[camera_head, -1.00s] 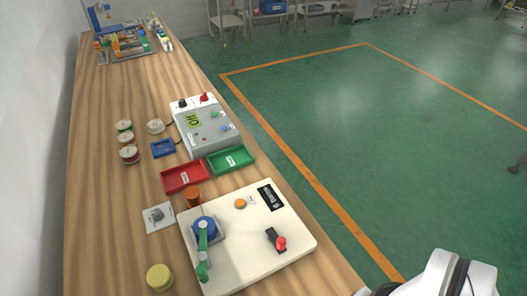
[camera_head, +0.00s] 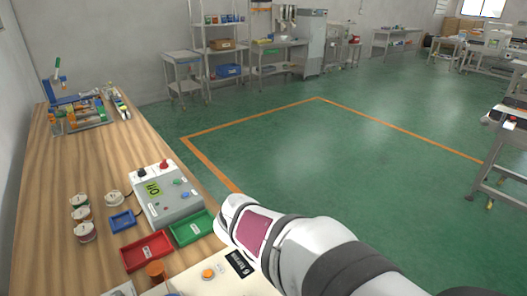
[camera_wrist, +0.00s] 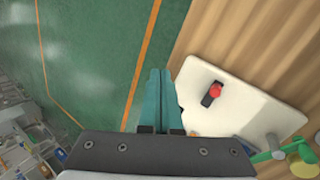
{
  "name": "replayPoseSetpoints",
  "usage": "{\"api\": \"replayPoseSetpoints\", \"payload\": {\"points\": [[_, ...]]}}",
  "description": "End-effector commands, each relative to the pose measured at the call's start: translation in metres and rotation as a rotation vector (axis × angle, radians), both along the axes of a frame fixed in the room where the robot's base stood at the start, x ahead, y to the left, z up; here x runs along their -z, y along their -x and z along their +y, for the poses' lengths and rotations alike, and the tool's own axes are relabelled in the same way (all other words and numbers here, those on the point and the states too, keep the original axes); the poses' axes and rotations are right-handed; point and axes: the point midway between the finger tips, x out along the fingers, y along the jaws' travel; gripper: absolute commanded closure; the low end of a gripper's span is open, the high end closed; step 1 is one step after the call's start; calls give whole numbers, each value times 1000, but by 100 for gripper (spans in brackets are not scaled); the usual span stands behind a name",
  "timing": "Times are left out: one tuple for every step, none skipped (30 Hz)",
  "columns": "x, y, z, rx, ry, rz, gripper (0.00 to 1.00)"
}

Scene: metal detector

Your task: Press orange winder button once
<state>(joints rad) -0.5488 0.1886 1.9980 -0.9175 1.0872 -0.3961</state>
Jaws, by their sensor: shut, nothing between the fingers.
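The orange button (camera_head: 208,273) is a small round cap on the white board (camera_head: 187,287) at the bottom edge of the head view. A black label (camera_head: 240,263) lies to its right. In the wrist view the board (camera_wrist: 245,108) shows at the right with a red-knobbed black switch (camera_wrist: 213,92) and a green crank (camera_wrist: 290,148). My gripper (camera_wrist: 160,74) has teal fingers held together, empty, beside the board's left edge in that picture. In the head view my arm's white links show but not the fingers.
A red tray (camera_head: 146,251), a green tray (camera_head: 191,229) and an orange cylinder (camera_head: 155,271) stand just beyond the board. A grey control box (camera_head: 165,198), a blue tray (camera_head: 122,221) and several spools stand farther back. Green floor lies right of the table.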

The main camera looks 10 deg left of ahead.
Motion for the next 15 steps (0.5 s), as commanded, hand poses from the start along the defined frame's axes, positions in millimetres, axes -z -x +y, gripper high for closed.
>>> {"api": "replayPoseSetpoints", "payload": {"points": [[6,-13,20,-110,46,-5,100],[9,-22,32,-178,73,-12,100],[12,-32,49,-267,110,-20,100],[16,-38,63,-334,137,-26,100],[19,-44,76,-398,164,-32,100],[24,-51,94,-484,200,-41,100],[28,-55,108,-546,226,-48,100],[31,-59,121,-606,252,-54,100],[37,-63,139,-682,283,-63,100],[40,-64,151,-736,308,-68,100],[44,-66,163,-785,328,-75,100],[48,-67,177,-845,354,-82,100],[52,-68,187,-883,371,-87,100],[54,-68,195,-919,388,-92,100],[58,-68,205,-959,404,-98,100]]}}
